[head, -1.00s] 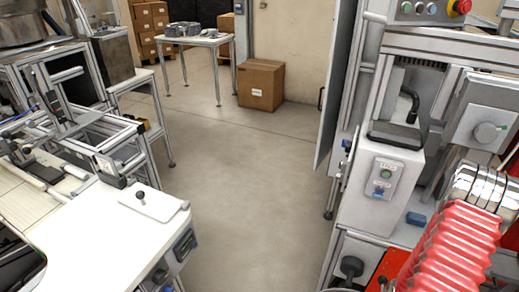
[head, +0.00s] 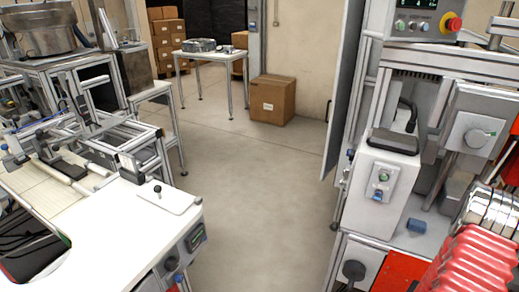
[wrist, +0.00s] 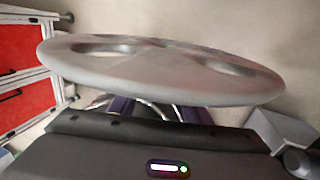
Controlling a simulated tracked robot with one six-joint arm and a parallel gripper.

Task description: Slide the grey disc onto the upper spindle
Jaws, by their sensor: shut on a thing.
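The grey disc (wrist: 150,72) fills the upper part of the wrist view, seen nearly edge-on. It is a flat reel with a rounded rim and oval openings, tilted slightly down to the right. My gripper (wrist: 165,110) is shut on the disc; its dark fingers are mostly hidden below the near rim. The disc and my gripper do not show in the head view. I cannot make out the upper spindle in either view.
A white worktable (head: 95,235) stands at left and a grey machine (head: 384,190) at right. Clear floor (head: 245,180) lies between them. A cardboard box (head: 272,100) sits farther back. Red drawers (wrist: 20,60) show left in the wrist view.

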